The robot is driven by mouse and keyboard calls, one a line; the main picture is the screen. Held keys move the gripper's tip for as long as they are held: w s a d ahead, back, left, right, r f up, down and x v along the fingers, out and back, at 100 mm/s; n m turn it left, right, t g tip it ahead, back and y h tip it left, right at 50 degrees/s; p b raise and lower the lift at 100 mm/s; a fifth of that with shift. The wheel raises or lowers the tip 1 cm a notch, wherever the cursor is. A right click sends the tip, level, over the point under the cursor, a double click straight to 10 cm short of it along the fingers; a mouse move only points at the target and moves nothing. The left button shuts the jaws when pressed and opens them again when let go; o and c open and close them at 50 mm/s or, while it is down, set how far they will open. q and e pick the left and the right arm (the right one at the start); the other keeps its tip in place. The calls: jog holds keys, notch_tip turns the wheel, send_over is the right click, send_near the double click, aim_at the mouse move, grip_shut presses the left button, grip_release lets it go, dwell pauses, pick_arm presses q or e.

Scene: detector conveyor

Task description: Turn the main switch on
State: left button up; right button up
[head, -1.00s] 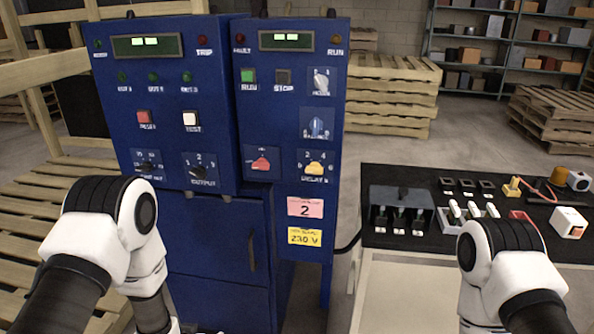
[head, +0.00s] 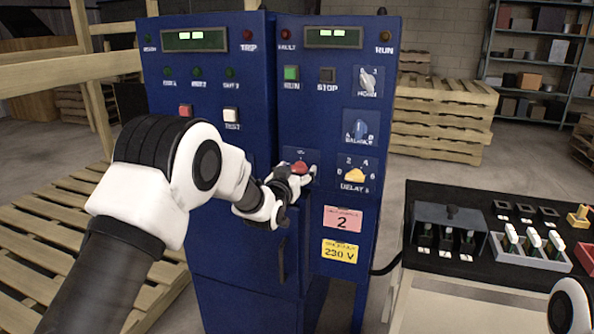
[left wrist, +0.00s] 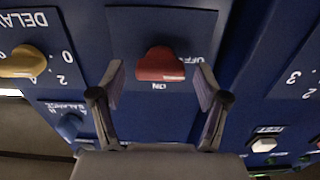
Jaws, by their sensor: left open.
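The main switch is a red knob (head: 300,168) on the right half of the blue cabinet, partly hidden by my left gripper (head: 293,181) in the head view. In the left wrist view, which is upside down, the red knob (left wrist: 160,65) shows between the open fingers of my left gripper (left wrist: 160,92), with a gap on both sides. An OFF label stands to its right there and an ON label below it. The knob's longer end seems to point toward OFF. My right gripper is out of view; only part of that arm shows at the lower right.
A yellow delay knob (head: 355,175) sits right of the red knob, and a blue balance knob (head: 360,131) above it. A cabinet door handle (head: 282,262) is below. A black bench panel with switches (head: 448,235) stands to the right. Wooden pallets (head: 60,245) are at left.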

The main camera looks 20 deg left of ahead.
pick_arm(q)
jog(key=c, duration=1.2)
jog(key=shift+o, duration=0.2)
jog(key=shift+m, duration=0.3)
jog(key=m+b, duration=0.1)
jog(key=m, duration=0.2)
jog(key=shift+f, duration=0.15)
jog(key=m+b, duration=0.1)
jog(key=m, duration=0.4)
jog(key=shift+d+m+b, duration=0.15)
jog(key=shift+m+b, duration=0.2)
jog(key=shift+m, duration=0.05)
jog(key=m+b, duration=0.1)
jog(key=m, duration=0.3)
jog(key=shift+f, duration=0.1)
jog(key=m, duration=0.4)
jog(key=shift+b, duration=0.4)
jog(key=shift+m, duration=0.4)
